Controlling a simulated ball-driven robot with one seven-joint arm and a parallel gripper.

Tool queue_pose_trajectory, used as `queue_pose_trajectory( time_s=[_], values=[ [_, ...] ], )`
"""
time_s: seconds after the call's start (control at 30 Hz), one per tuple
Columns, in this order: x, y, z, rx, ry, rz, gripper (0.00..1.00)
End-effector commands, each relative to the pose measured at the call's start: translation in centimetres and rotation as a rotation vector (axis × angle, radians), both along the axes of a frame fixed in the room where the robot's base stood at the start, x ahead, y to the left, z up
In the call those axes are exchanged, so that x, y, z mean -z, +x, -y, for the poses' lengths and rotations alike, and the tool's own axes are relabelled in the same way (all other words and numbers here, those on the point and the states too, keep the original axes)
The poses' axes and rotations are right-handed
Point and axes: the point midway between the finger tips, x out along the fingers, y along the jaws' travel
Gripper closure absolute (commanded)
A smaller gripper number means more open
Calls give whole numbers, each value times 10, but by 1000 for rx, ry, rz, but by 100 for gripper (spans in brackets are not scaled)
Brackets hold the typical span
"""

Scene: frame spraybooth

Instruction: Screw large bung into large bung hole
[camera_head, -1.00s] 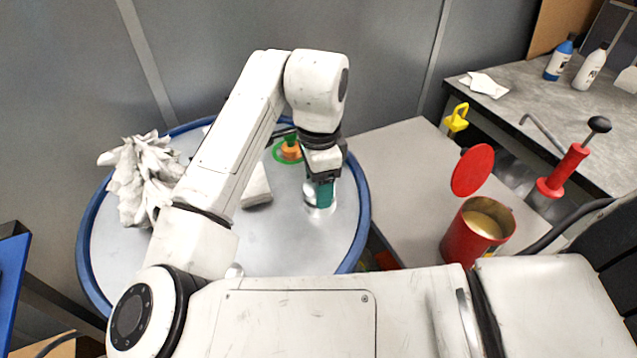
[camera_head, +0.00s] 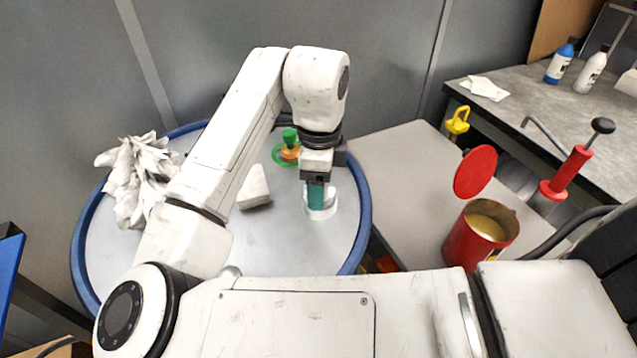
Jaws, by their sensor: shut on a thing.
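My gripper (camera_head: 315,178) points down over the right part of the blue-rimmed drum top (camera_head: 283,235). It is shut on a teal piece, seemingly the large bung (camera_head: 316,197). The piece stands within a pale ring (camera_head: 321,212), which looks like the large bung hole. I cannot tell whether its threads are engaged or how deep it sits. A green and orange fitting (camera_head: 289,150) sits on the drum top behind and left of my gripper.
A white wedge-shaped block (camera_head: 254,188) and a crumpled white cloth (camera_head: 138,178) lie on the drum top. An open red can (camera_head: 481,233) stands right of the drum. The drum top's front middle is clear.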

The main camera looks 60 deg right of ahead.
Motion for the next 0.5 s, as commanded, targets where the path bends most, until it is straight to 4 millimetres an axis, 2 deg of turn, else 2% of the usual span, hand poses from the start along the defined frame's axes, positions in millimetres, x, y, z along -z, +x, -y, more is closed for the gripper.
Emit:
queue_pose_trajectory(
  time_s=[0.3,0.5],
  values=[
    [2,0,1,333,0,0,62],
    [0,0,1,376,0,0,62]
  ],
)
